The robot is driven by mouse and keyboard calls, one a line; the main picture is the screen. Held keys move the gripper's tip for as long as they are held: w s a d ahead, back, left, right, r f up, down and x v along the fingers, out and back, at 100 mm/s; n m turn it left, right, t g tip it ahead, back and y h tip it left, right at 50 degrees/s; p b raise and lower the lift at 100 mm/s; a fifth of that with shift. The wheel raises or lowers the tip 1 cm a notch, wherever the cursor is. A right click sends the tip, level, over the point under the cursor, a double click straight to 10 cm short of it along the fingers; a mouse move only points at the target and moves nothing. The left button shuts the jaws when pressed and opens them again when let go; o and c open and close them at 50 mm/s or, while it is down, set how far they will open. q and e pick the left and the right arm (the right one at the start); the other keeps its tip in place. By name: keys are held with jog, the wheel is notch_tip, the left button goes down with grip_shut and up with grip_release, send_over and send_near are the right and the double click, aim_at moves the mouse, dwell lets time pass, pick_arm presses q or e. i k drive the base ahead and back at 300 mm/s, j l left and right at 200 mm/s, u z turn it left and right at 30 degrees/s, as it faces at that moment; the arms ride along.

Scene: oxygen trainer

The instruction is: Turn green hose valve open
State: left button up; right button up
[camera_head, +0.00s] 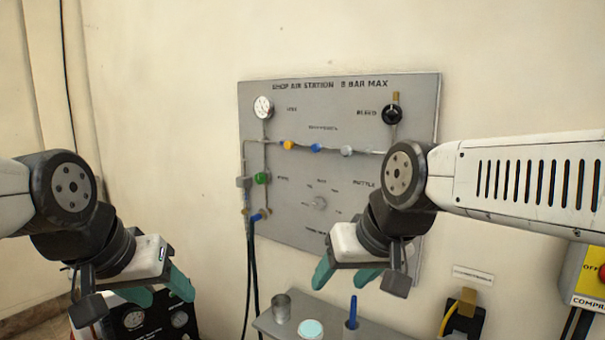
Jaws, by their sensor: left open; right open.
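The green hose valve (262,178) is a small green knob on the pipework at the left side of the grey air station panel (300,225). Its handle position is too small to tell. My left gripper (165,296) is open and empty, low and to the left of the panel, apart from the valve. My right gripper (345,277) is open and empty, in front of the panel's lower right part, to the right of and below the valve. My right arm covers part of the panel's right side.
Yellow (288,145) and blue (316,148) knobs sit on the upper pipe; another blue knob (257,217) is below the green one. Dark hoses (251,280) hang down. A grey shelf (380,332) holds a metal cup (281,308). A yellow control box (590,278) is at right.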

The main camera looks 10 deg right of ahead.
aim_at(260, 179)
jog(key=k+u, duration=0.2)
jog(key=u, duration=0.3)
jog(key=k+j+u, duration=0.15)
jog(key=u, duration=0.35)
